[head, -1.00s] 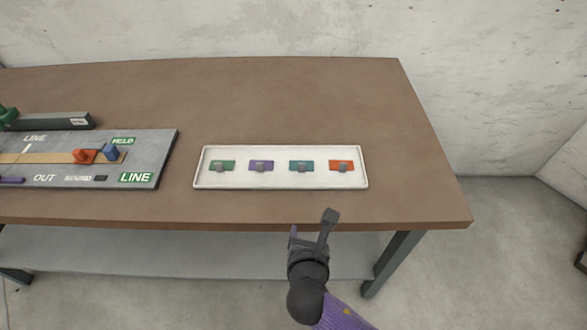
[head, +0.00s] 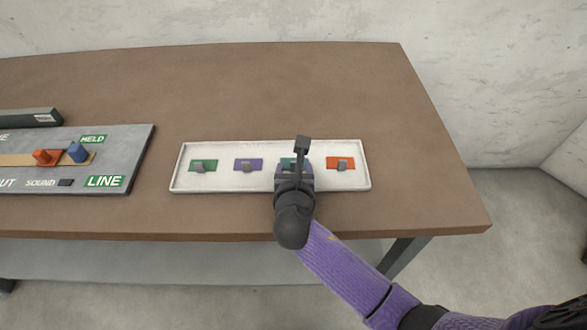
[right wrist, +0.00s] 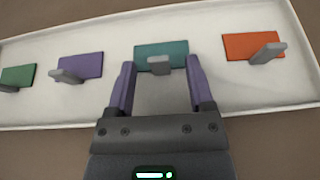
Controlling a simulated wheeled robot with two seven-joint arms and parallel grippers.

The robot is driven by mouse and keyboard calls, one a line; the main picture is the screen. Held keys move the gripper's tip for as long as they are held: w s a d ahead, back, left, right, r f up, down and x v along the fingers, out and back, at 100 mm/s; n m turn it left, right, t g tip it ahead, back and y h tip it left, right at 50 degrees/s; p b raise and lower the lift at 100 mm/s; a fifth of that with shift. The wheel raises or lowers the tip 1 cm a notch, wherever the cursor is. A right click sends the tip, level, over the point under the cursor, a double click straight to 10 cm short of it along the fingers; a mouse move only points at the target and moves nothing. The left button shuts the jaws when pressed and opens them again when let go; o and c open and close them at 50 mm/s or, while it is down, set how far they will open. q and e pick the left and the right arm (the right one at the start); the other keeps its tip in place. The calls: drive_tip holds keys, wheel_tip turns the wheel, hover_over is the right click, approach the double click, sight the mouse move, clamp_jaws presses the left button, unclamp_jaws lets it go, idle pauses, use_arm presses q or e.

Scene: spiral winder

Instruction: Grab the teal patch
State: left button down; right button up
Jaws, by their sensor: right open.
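The teal patch (right wrist: 176,50) lies in the white tray, third from the left, with a small grey tab (right wrist: 159,66) on its front. In the head view the patch (head: 288,162) is mostly hidden behind my right gripper. My right gripper (right wrist: 160,72) is open and empty, its two purple fingers on either side of the patch's grey tab and pointing at the patch. I cannot tell whether the fingers touch the patch. My left gripper is not in view.
The white tray (head: 225,184) also holds a green patch (head: 203,165), a purple patch (head: 248,164) and an orange patch (head: 340,163), each with a grey tab. A grey labelled panel (head: 120,160) stands left of the tray. The brown table (head: 230,90) is clear behind the tray.

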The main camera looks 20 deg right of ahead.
drive_tip(key=shift+w+d+f, duration=0.1)
drive_tip(key=shift+w+f, duration=0.05)
drive_tip(key=shift+w, duration=0.15)
clamp_jaws()
